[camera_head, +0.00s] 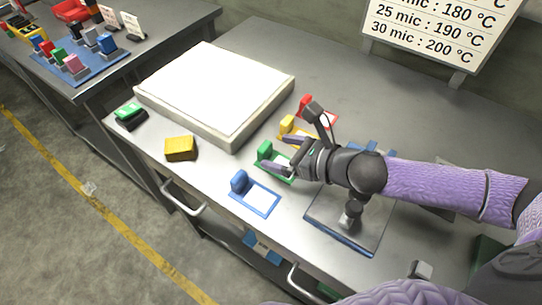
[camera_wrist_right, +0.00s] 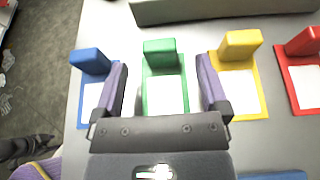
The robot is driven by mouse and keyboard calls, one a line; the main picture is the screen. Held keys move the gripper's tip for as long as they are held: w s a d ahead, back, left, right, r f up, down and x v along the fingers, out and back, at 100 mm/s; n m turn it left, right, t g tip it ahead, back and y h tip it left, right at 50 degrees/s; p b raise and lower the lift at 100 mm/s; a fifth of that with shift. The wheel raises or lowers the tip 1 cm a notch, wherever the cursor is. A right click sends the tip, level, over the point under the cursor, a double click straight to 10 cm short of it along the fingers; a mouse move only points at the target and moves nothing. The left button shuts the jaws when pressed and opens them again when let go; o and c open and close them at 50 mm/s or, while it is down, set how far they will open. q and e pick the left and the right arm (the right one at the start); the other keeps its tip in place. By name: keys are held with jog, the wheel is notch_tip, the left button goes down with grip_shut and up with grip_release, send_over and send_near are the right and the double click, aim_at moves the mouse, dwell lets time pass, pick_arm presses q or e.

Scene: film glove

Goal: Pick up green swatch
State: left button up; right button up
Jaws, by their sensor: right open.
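The green swatch (camera_head: 266,153) lies on the grey table in the middle of a row of coloured swatches. It is a green frame with a pale centre and a raised green block at its far end. My right gripper (camera_head: 279,156) is open at the green swatch, coming from the right. In the right wrist view, the green swatch (camera_wrist_right: 163,85) shows between the two purple fingers of the right gripper (camera_wrist_right: 162,85), its block beyond them. Its near end is hidden by the gripper body. I cannot tell whether the fingers touch it. My left gripper is not in view.
Beside it lie a blue swatch (camera_head: 257,196), a yellow swatch (camera_head: 288,127) and a red swatch (camera_head: 304,103). A white-topped slab (camera_head: 215,85) stands behind. A yellow block (camera_head: 180,149) and a green-black item (camera_head: 130,115) sit near the table edge.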

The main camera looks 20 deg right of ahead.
aim_at(268, 149)
jog(key=b+x, duration=0.1)
jog(key=x, duration=0.3)
jog(key=shift+r, duration=0.1)
grip_shut()
